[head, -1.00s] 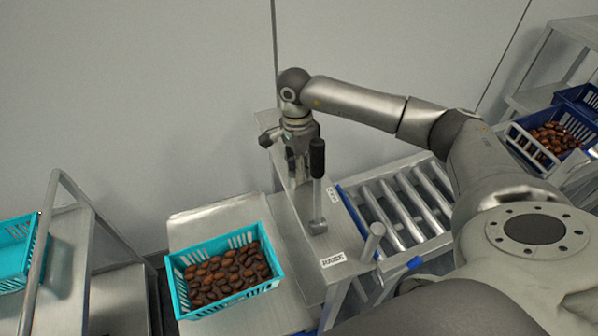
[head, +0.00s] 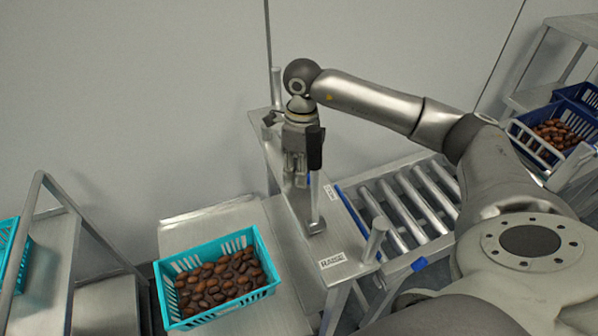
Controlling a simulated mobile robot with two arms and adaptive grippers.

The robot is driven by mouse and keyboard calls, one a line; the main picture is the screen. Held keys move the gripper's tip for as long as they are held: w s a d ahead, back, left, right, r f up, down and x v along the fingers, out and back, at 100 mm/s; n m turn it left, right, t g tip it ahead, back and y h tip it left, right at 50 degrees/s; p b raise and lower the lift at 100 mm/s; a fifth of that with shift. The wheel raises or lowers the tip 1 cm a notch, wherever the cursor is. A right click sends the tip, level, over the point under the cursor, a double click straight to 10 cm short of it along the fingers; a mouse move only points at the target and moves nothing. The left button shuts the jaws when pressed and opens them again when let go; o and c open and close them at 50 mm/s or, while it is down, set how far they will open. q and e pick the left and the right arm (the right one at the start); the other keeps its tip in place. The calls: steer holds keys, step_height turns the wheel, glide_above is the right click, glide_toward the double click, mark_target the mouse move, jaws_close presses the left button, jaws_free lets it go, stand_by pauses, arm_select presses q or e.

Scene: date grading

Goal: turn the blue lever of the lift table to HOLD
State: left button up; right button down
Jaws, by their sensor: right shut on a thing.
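The lift table's metal top (head: 288,235) runs up the middle of the head view. A white RAISE label (head: 332,260) lies at its near end, and another small label (head: 331,192), too small to read surely, lies farther back. A lever with a black grip (head: 316,148) stands upright in front of my right gripper (head: 296,178). A narrow strip of the blue lever (head: 313,184) shows beside the gripper; the rest is hidden. My right gripper points down and is shut on the blue lever, its fingertips partly covered by the black-gripped lever. My left gripper is out of view.
A teal crate of dates (head: 163,297) stands on the metal surface left of the lift table. A roller conveyor (head: 412,205) is on the right. Short metal posts (head: 374,240) rise at the table's edge. A blue crate of dates (head: 524,140) is far right.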

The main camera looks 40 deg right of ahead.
steer(key=shift+a+m, duration=0.15)
steer(key=shift+m, duration=0.65)
steer(key=shift+r+b, duration=0.1)
steer(key=shift+b, duration=0.2)
steer(key=c, duration=1.3)
jaws_free()
steer(key=shift+s+a, duration=0.1)
steer(key=shift+r, duration=0.1)
steer(key=r, duration=0.7)
steer(key=d+r, duration=0.1)
steer(key=r, duration=0.3)
steer(key=shift+w+d+r, duration=0.1)
steer(key=shift+w+r, duration=0.2)
steer(key=shift+r, duration=0.05)
